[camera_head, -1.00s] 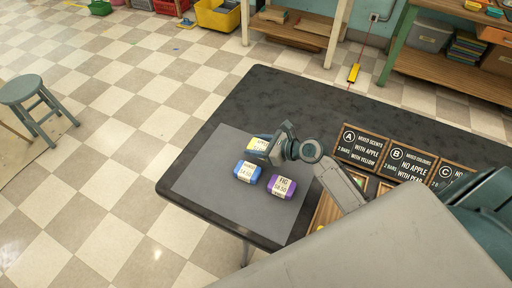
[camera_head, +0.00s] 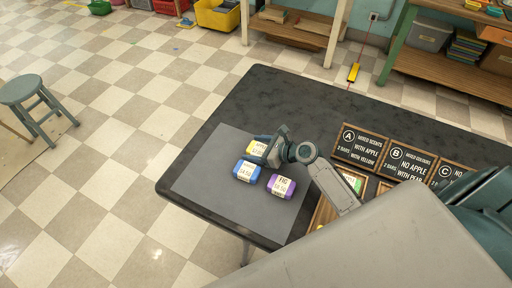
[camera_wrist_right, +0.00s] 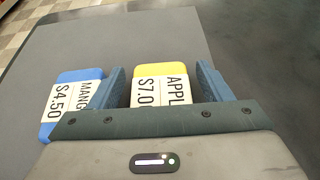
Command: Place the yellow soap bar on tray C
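The yellow soap bar (camera_head: 255,149), with a white label reading APPL and $7.0, lies on the grey mat at the back of the group. My right gripper (camera_head: 264,146) is down at it with the fingers apart. In the right wrist view the yellow bar (camera_wrist_right: 160,71) sits between the two open fingers, with small gaps on both sides. Tray C's sign (camera_head: 453,178) stands at the right, partly cut off by my arm; tray C itself is hidden. My left gripper is not in view.
A blue soap (camera_head: 246,171) lies close beside the right gripper's finger, and a purple soap (camera_head: 281,186) lies nearby on the grey mat (camera_head: 205,175). Signs A (camera_head: 360,147) and B (camera_head: 408,162) stand at the back. The dark table (camera_head: 290,95) is clear behind the mat.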

